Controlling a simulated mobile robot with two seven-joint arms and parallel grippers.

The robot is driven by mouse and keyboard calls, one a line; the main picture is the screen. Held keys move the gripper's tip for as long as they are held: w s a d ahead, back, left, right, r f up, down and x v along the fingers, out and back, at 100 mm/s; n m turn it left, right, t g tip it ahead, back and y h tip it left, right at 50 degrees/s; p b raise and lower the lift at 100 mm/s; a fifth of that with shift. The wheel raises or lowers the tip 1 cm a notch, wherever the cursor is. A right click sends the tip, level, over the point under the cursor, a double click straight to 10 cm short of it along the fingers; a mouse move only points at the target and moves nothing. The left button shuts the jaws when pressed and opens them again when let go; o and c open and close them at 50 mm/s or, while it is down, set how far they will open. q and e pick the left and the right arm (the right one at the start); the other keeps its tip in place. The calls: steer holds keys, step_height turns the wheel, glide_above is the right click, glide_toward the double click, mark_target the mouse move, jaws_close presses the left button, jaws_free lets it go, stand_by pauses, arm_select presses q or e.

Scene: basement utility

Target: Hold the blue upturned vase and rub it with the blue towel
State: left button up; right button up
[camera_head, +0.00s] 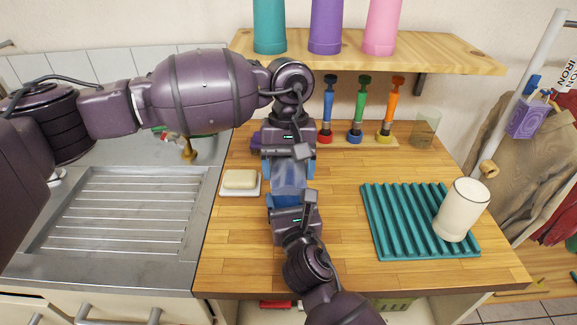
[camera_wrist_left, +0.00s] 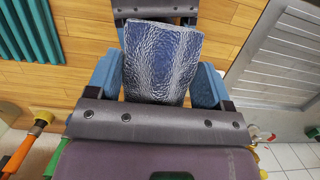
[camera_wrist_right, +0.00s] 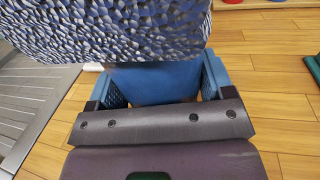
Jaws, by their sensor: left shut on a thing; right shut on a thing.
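The blue vase (camera_head: 289,178) has a dimpled, glassy surface and sits between my two grippers above the wooden counter. My left gripper (camera_head: 289,166), reaching in from behind, is shut on it; the left wrist view shows the vase (camera_wrist_left: 165,62) between the blue fingers. My right gripper (camera_head: 288,198), coming from the front, is shut on the plain blue towel (camera_wrist_right: 155,85). In the right wrist view the vase (camera_wrist_right: 110,25) fills the top, right by the towel; whether they touch is hard to tell. In the head view the grippers hide most of the towel.
A soap bar on a white dish (camera_head: 240,191) lies left of the grippers, beside the metal sink drainer (camera_head: 120,210). A teal ribbed rack (camera_head: 385,225) with a cream cup (camera_head: 462,210) is at right. Several colored tools and a clear glass (camera_head: 425,128) stand behind.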

arm_select(q)
steer(key=shift+f, duration=0.1)
stand_by(0.3)
steer(key=shift+d, duration=0.6)
steer(key=shift+a+r, duration=0.2)
steer(key=shift+a, duration=1)
steer(key=shift+d+f, duration=0.1)
steer(key=shift+d, duration=1.1)
steer(key=shift+a+f, duration=0.1)
steer(key=shift+a, duration=1.1)
steer(key=shift+d, duration=1.2)
steer(key=shift+a, duration=0.6)
steer(key=shift+r, duration=0.2)
